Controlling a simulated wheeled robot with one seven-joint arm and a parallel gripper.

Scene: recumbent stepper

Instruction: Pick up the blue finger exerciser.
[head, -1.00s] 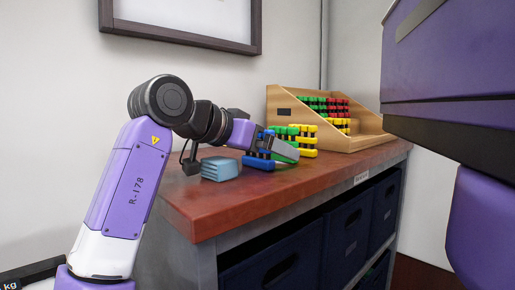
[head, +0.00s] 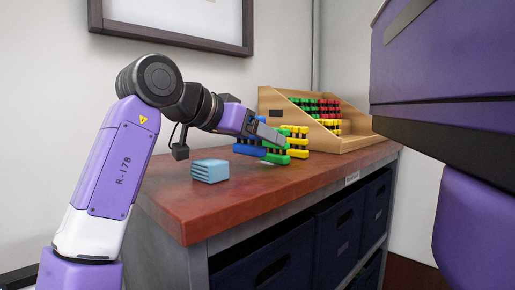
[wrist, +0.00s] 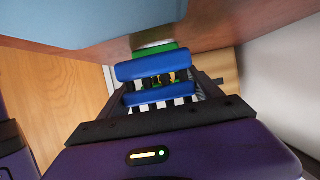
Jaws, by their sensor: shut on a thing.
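The blue finger exerciser (head: 249,150) is between the fingers of my gripper (head: 268,138), just above the wooden tabletop. In the wrist view its blue bars (wrist: 152,68) lie across the space between the two dark fingers, and my gripper (wrist: 165,85) is shut on it. In the head view the fingers and wrist cover part of it. A green finger exerciser (head: 297,153) and a yellow one (head: 300,132) stand just behind and to the right of it.
A light blue ridged block (head: 210,171) sits on the tabletop (head: 220,205), left of the exercisers. A wooden tiered rack (head: 283,105) with green, red and yellow exercisers stands at the back right. Dark bins (head: 265,262) fill the shelf below. The front of the tabletop is clear.

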